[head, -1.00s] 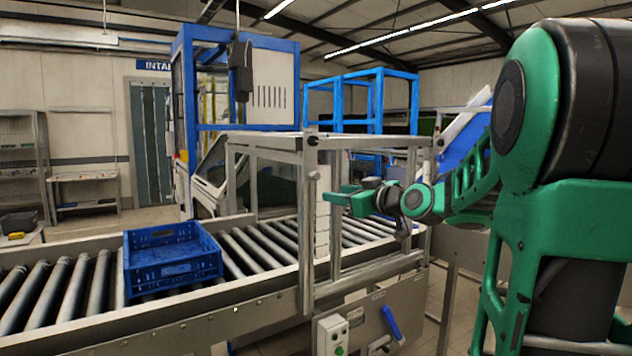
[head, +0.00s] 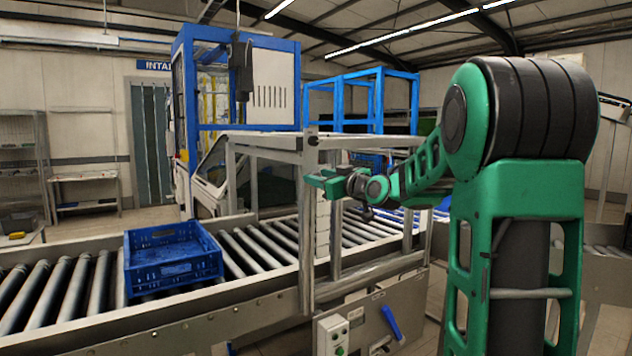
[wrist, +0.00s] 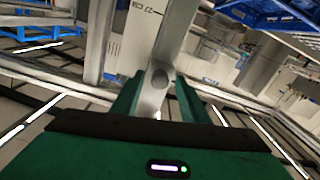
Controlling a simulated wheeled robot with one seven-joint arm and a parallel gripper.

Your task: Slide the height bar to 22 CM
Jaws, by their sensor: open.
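My gripper (head: 313,181) is at the front upright post (head: 307,230) of the metal frame over the conveyor. In the wrist view my gripper (wrist: 157,100) is open, one finger on each side of a round grey knob (wrist: 160,78) on a pale metal bar. I cannot tell whether the fingers touch it. A tick marked "22 CM" (wrist: 150,12) shows on the pale surface beyond the knob. In the head view the gripper hides the knob. I cannot tell the height bar's exact reading.
A blue crate (head: 172,262) sits on the conveyor rollers (head: 62,290), left of the frame. A control box with buttons (head: 332,332) and a blue handle (head: 392,322) are below on the conveyor's side. The frame's upper rail (head: 370,141) runs above my forearm.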

